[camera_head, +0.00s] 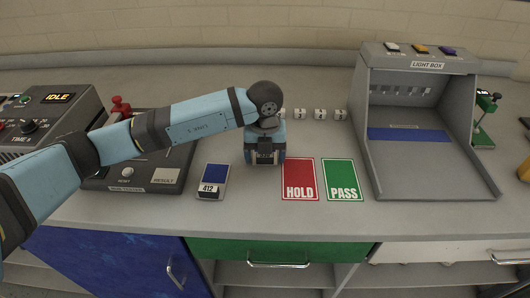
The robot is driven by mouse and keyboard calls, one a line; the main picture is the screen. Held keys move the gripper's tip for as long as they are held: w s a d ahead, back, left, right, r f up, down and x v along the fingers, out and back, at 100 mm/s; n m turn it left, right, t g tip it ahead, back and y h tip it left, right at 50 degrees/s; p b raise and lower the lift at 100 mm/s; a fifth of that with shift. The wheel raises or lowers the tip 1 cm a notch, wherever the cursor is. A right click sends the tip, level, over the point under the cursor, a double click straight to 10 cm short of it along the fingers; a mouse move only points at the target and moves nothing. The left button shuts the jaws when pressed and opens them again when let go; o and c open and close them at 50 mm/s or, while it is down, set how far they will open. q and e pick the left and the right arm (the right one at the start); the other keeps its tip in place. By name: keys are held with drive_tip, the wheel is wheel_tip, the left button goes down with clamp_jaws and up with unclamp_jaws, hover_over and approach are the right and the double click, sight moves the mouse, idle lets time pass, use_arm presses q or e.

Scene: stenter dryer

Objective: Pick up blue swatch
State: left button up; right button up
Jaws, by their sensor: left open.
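A small blue swatch (215,174) lies on the grey counter, with a white label reading 412 at its front edge. My left gripper (265,160) hangs over the counter just right of the swatch, pointing down, apart from it. It is open and holds nothing that I can see; its fingertips are small and hard to make out. My right gripper is not in view.
A red HOLD card (300,178) and a green PASS card (342,178) lie right of the gripper. A light box (430,175) stands at the right. A dark control unit (50,118) and a RESULT panel (150,172) are at the left.

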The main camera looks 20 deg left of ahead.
use_arm(q)
drive_tip(key=shift+r, duration=0.1)
drive_tip(key=c, duration=0.6)
